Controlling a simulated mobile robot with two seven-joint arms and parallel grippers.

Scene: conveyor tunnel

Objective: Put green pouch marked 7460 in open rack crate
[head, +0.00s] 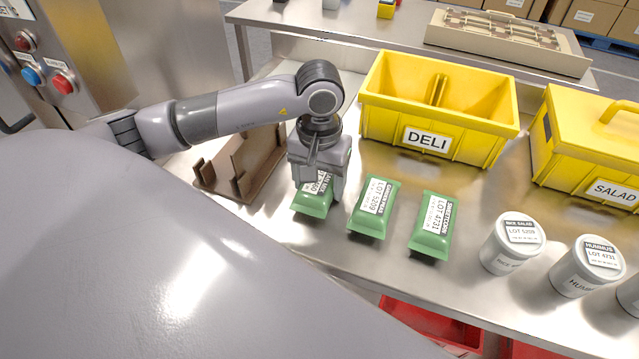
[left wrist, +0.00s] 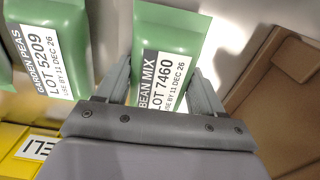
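The green pouch marked LOT 7460 (head: 313,206), labelled bean mix, lies on the steel table at the left end of a row of green pouches. It shows upright in the left wrist view (left wrist: 172,30). My left gripper (head: 321,188) is low over it, its fingers (left wrist: 162,88) on either side of the pouch with narrow gaps; it looks open. The gripper hides part of the pouch in the head view. The open yellow crate marked DELI (head: 385,128) stands behind the row, to the right. My right gripper is not in view.
Green pouches LOT 5209 (head: 373,207) and LOT 4731 (head: 433,226) lie close to the right. A brown holder (head: 243,168) stands left of the gripper. A lidded yellow SALAD crate (head: 580,150) and white tubs (head: 512,245) are at the right.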

